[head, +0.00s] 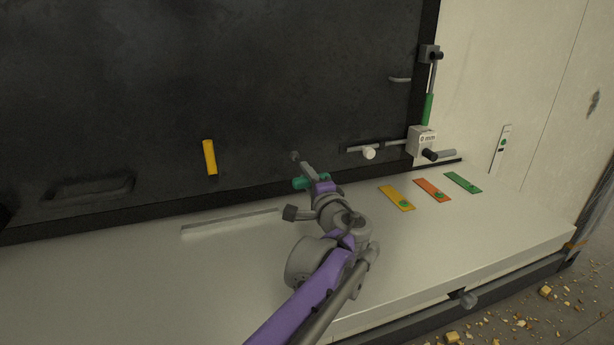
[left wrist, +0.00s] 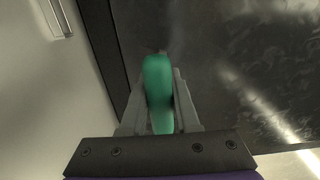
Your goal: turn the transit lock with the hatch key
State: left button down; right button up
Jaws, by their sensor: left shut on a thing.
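My left gripper (head: 310,178) is in front of the lower part of the dark hatch panel (head: 250,95). It is shut on a teal-green handle (head: 299,183), which I take to be the hatch key. In the left wrist view the teal handle (left wrist: 157,92) stands between the two grey fingers and hides most of what is beyond it. A small grey knob-like part (head: 295,155) shows at the panel just beyond the gripper. I cannot tell whether it is the transit lock or the key's tip, or whether key and lock touch. My right gripper is out of view.
A yellow handle (head: 209,157) is on the panel to the left. A white latch box (head: 421,141) with rods is at the panel's right edge. Yellow (head: 397,198), orange (head: 432,190) and green (head: 463,182) tags lie on the pale ledge (head: 510,225). A grey strip (head: 230,222) lies left.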

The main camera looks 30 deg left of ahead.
pick_arm(q)
jog(key=shift+w+a, duration=0.5)
jog(key=shift+a, duration=0.05)
dwell(0.7)
